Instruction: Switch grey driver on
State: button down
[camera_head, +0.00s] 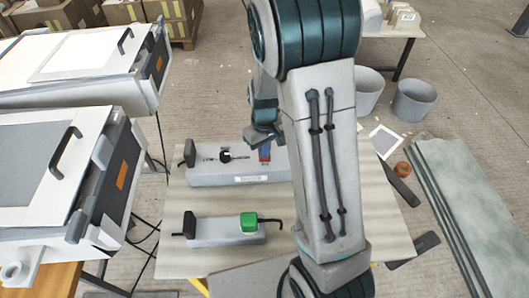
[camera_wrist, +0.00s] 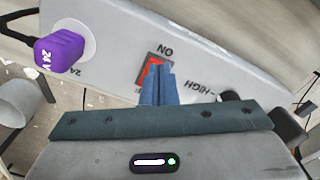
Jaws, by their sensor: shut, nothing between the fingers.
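The grey driver (camera_head: 215,179) is a long pale grey box on the table, partly hidden behind my arm in the head view. In the wrist view the driver (camera_wrist: 110,50) shows a red rocker switch (camera_wrist: 152,66) with ON printed on one side. My gripper (camera_wrist: 158,70) is shut and empty. Its blue fingertips are over the switch and cover part of it; I cannot tell whether they touch it. A black dial (camera_head: 226,157) is on the driver's top, left of the switch. Which way the rocker is tilted is unclear.
A purple 24V plug (camera_wrist: 58,50) sits on the driver beside the switch. A smaller grey box (camera_head: 215,231) with a green block (camera_head: 248,222) lies nearer on the table (camera_head: 180,245). White cases (camera_head: 60,150) stand at left, grey tubs (camera_head: 413,100) at right.

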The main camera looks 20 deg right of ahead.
jog(key=shift+f+b, duration=0.8)
jog(key=shift+f, duration=0.15)
jog(key=shift+s, duration=0.1)
jog(key=shift+s+a+b, duration=0.1)
jog(key=shift+s+b, duration=0.25)
jog(key=shift+w+r+p, duration=0.1)
jog(key=shift+w+p, duration=0.5)
jog(key=shift+w, duration=0.1)
jog(key=shift+r+p, duration=0.3)
jog(key=shift+r, duration=0.05)
jog(key=r+p, duration=0.1)
jog(key=r, duration=0.2)
jog(key=shift+s+p, duration=0.3)
jog(key=shift+p, duration=0.1)
jog(key=shift+r+p, duration=1.1)
jog(key=shift+r, duration=0.4)
